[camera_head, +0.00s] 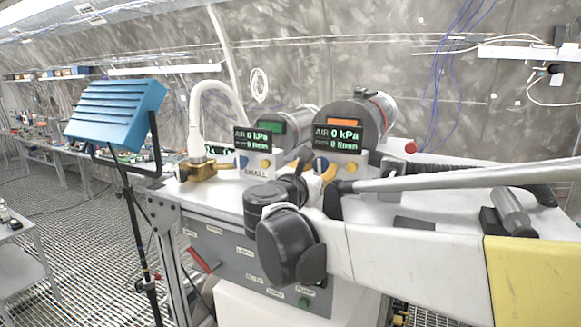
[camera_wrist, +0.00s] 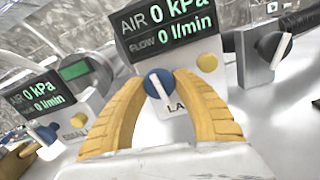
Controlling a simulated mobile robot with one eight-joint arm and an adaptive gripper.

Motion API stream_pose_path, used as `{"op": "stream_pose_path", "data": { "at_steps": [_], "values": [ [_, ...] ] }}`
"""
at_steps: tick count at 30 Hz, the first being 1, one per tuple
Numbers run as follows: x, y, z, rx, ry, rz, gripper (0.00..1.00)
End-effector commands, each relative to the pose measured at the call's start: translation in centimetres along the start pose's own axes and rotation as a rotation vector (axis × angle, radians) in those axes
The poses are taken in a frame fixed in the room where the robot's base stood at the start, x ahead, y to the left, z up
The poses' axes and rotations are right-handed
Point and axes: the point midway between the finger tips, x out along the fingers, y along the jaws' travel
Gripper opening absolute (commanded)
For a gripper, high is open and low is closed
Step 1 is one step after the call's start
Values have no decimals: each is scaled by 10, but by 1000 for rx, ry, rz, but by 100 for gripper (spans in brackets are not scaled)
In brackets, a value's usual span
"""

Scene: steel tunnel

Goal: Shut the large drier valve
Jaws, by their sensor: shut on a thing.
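The large drier (camera_head: 352,112) stands on the bench with its display reading 0 kPa and 0 l/min. Its panel fills the top middle of the wrist view (camera_wrist: 165,30). Below the display is its valve, a round blue knob (camera_wrist: 157,86) with a white bar across it, nearly upright in the picture and slightly tilted. My gripper (camera_wrist: 165,82) has its yellow fingers shut on the valve knob, one on each side. The label under the knob is partly hidden; "LA" shows.
A yellow button (camera_wrist: 207,62) sits beside the valve. A dark knob on a grey box (camera_wrist: 270,46) is to the right.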

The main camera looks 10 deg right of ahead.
Motion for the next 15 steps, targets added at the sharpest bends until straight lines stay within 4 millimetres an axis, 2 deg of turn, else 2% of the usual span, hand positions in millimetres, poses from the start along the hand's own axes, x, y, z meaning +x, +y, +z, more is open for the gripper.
{"op": "stream_pose_path", "data": {
  "at_steps": [6, 13, 14, 15],
  "values": [
    [0, 0, 0, 117, 0, 0, 3],
    [0, 1, 0, 121, 0, 0, 3],
    [0, 1, 0, 121, 0, 0, 39],
    [0, 1, 0, 121, 0, 0, 51]
  ]
}}
